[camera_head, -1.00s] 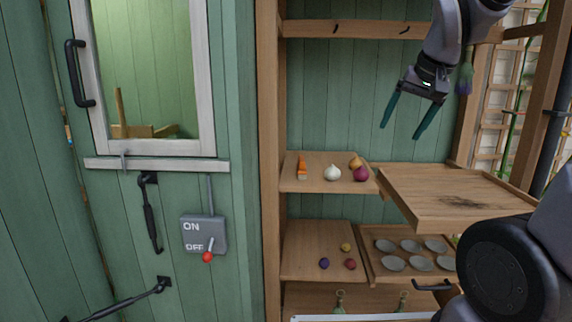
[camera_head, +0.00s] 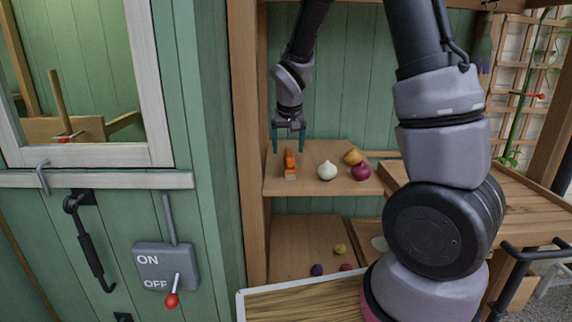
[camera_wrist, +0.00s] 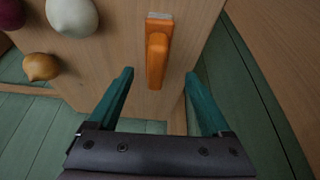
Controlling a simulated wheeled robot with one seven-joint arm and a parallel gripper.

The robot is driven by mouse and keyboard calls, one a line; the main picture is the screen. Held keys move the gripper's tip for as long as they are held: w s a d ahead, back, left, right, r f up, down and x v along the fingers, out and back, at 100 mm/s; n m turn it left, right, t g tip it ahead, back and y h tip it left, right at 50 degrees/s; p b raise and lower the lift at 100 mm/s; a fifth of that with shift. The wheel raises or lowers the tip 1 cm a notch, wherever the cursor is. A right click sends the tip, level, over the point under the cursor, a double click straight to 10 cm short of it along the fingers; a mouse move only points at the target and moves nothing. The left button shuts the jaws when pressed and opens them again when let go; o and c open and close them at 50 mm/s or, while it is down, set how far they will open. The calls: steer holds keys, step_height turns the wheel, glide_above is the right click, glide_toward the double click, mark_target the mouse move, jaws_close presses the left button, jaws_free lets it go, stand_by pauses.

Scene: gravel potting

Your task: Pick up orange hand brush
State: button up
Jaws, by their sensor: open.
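The orange hand brush (camera_head: 290,162) lies on the upper wooden shelf, near its left side, with its pale bristle end toward the shelf's front edge. It also shows in the wrist view (camera_wrist: 157,58), lying between and beyond the fingers. My gripper (camera_head: 289,146) is open, with its two teal fingers pointing down over the brush's rear part. In the wrist view my gripper (camera_wrist: 159,80) has one finger on each side of the brush's line, with gaps on both sides. The fingers do not touch the brush.
A white bulb (camera_head: 327,171), a purple onion (camera_head: 361,171) and a yellow onion (camera_head: 353,156) sit right of the brush on the same shelf. A wooden post (camera_head: 248,150) stands close on the left. The lower shelf (camera_head: 300,243) holds several small bulbs.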

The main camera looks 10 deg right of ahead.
steer(key=shift+d+x, duration=0.15)
steer(key=shift+x, duration=1.6)
steer(key=shift+d+x, duration=0.15)
steer(key=shift+x, duration=1.65)
steer(key=shift+w+r, duration=0.1)
jaws_close()
